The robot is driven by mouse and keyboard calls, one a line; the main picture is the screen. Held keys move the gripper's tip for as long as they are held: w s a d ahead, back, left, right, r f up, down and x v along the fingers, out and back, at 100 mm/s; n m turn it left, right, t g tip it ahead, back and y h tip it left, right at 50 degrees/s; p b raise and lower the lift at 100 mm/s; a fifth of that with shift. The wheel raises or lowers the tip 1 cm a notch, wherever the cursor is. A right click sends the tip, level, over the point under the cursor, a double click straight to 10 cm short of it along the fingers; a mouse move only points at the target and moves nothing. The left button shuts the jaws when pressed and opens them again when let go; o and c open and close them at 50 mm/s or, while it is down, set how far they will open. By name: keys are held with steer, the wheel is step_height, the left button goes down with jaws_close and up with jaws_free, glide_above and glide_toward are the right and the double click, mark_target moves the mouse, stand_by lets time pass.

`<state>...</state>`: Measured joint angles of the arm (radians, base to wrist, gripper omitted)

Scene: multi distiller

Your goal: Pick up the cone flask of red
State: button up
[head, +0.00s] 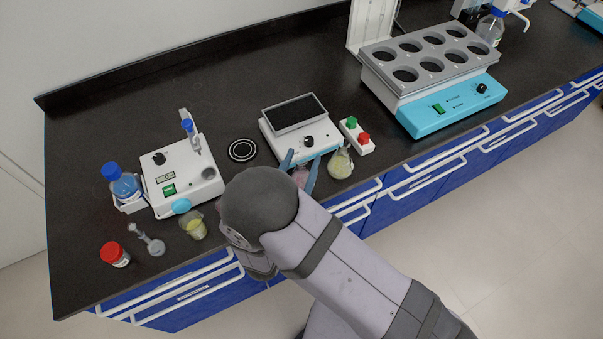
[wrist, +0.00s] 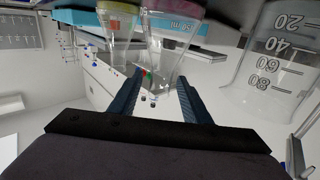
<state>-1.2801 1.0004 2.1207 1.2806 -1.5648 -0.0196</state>
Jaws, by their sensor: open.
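The cone flask of red (head: 300,177) stands near the front edge of the bench in the head view, mostly hidden behind my arm and fingers. Its pinkish contents show between the fingers. My gripper (head: 301,164) is open, with one blue finger on each side of this flask. In the wrist view, which is turned over, the clear flask (wrist: 164,50) with a pink-red base hangs between the tips of my open gripper (wrist: 158,82). I cannot tell whether either finger touches the glass.
A flask of pale yellow (head: 341,164) stands close right of my gripper, and it also shows in the wrist view (wrist: 118,20). A beaker (head: 194,226) is to the left. A blue multi-well heater (head: 450,104) stands right.

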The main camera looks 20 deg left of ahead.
steer(key=shift+w, duration=0.15)
jaws_close()
steer(key=shift+r, duration=0.25)
step_height(320, 180, up, 9)
steer(key=b, duration=0.1)
steer(key=shift+r, duration=0.2)
stand_by(1.2)
